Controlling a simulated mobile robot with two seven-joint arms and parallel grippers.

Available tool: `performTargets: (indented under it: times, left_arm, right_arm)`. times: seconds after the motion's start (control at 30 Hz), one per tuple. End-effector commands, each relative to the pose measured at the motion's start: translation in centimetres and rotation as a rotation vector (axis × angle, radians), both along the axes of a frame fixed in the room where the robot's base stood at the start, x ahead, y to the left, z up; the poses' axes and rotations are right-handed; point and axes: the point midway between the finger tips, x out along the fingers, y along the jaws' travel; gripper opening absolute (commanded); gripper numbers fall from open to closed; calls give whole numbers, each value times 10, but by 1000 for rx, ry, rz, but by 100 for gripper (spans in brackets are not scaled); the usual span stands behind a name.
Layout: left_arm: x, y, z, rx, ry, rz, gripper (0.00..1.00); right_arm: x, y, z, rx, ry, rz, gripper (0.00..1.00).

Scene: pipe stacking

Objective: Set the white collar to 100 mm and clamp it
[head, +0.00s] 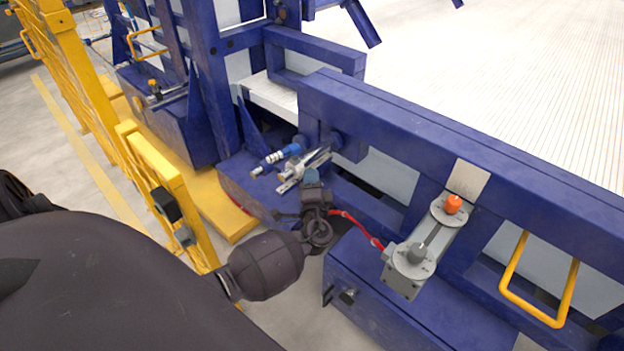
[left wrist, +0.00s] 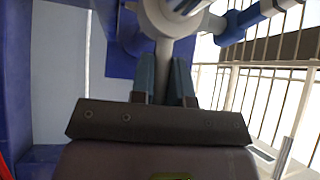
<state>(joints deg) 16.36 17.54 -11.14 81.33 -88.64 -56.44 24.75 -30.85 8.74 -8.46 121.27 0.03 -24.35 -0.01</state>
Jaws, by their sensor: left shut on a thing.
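My left gripper (head: 311,178) is at the end of the blue frame's lower beam, beside a metallic fitting (head: 290,181). In the left wrist view its two teal fingers (left wrist: 163,82) stand on either side of a pale stem and are shut on it. The stem (left wrist: 162,55) joins a white rounded part, which looks like the white collar (left wrist: 165,17) and is cut off by the top edge. In the head view the gripper hides much of this spot. I cannot read any scale. My right gripper is not in view.
A blue rod with white bands (head: 277,158) sticks out beside the fitting. A grey cylinder unit with an orange knob (head: 453,204) and a red hose (head: 358,224) are to the right. A yellow handle (head: 515,262) and yellow fence (head: 160,165) flank the blue frame (head: 420,130).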

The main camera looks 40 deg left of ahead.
Motion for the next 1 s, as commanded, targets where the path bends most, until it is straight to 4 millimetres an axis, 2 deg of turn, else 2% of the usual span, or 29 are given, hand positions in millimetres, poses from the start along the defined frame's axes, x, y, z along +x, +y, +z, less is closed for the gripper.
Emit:
performTargets:
  times: [0.27,0.5,0.67,1.0]
  left_arm:
    - [4,-1,-1,1,1,0,0]
    - [34,-3,-6,0,4,0,0]
    - [48,-5,-3,0,3,-1,0]
    - [50,-5,0,0,0,-2,0]
  right_arm:
    - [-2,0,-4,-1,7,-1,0]
    - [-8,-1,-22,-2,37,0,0]
    - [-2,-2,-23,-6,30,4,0]
    - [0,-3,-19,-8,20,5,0]
